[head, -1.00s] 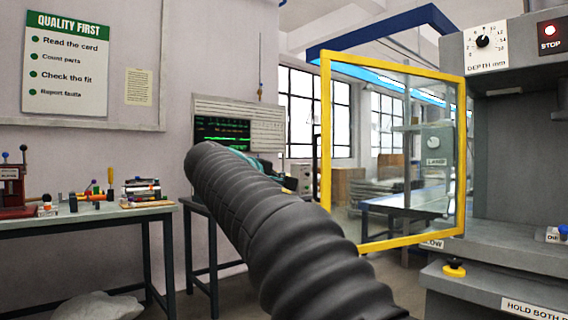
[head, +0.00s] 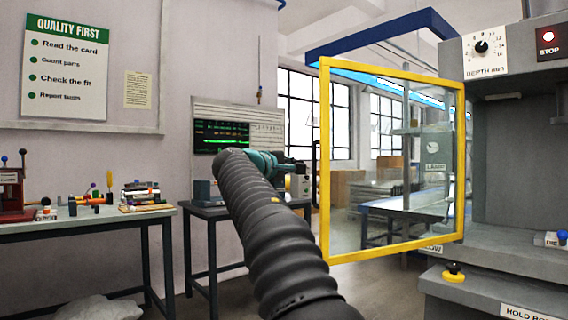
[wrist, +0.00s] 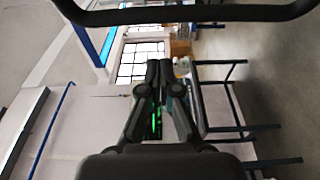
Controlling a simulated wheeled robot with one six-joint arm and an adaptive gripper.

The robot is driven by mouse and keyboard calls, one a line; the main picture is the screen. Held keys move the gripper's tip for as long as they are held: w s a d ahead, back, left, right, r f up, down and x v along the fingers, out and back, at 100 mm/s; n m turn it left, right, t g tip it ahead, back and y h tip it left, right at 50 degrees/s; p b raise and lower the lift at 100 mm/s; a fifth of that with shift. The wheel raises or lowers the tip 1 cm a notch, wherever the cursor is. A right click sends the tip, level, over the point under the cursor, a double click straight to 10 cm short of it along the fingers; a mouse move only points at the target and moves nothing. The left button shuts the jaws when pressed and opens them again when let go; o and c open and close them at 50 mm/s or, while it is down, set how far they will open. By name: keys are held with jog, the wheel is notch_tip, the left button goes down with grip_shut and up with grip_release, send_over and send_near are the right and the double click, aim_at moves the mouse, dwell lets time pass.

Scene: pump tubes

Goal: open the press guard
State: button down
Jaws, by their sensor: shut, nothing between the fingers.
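The press guard (head: 324,160) is a clear panel in a yellow frame. It stands swung out to the left of the grey press (head: 510,170), hinged at its right edge, and the press mouth shows uncovered. My gripper is at the end of my dark ribbed arm, left of the guard in the head view, where its tip (head: 300,167) is small and partly hidden by the arm. In the wrist view my gripper (wrist: 158,66) is shut with its fingers together and nothing between them. No contact with the guard shows.
A workbench (head: 85,222) with small parts stands at the left. A second table (head: 205,212) with a screen (head: 222,134) behind it stands beyond my arm. Floor shows between arm and guard.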

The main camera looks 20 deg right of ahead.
jog(key=shift+s+d+b, duration=0.3)
jog(key=shift+s+b, duration=0.05)
jog(key=shift+s, duration=0.6)
jog(key=shift+s+d+b, duration=0.3)
jog(key=shift+s, duration=0.6)
jog(key=shift+s, duration=0.1)
